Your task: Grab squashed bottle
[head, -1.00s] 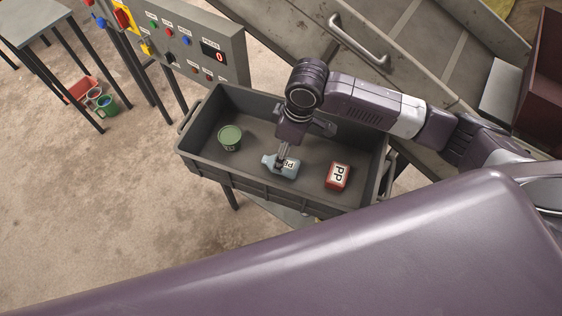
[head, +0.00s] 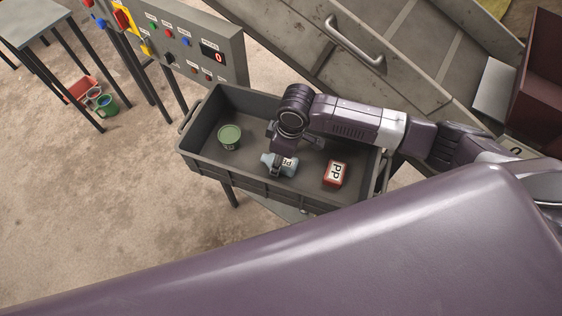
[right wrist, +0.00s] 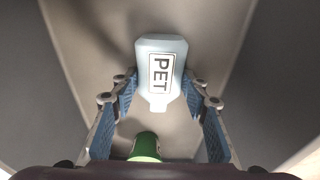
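The squashed bottle (head: 287,171) is pale blue with a white PET label and lies in the grey bin (head: 212,169). In the right wrist view the bottle (right wrist: 161,72) lies between and just beyond the fingertips. My right gripper (head: 276,166) is right over the bottle, pointing down. In the right wrist view its fingers (right wrist: 160,88) are spread, with a gap on each side of the bottle. The gripper hides part of the bottle in the head view. My left gripper is not in view.
A green tub (head: 230,136) stands in the bin left of the bottle. A red PP container (head: 335,173) lies to its right. The bin walls surround them. A control panel (head: 205,45) stands behind the bin, and a sloped metal machine (head: 400,60) is at the back right.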

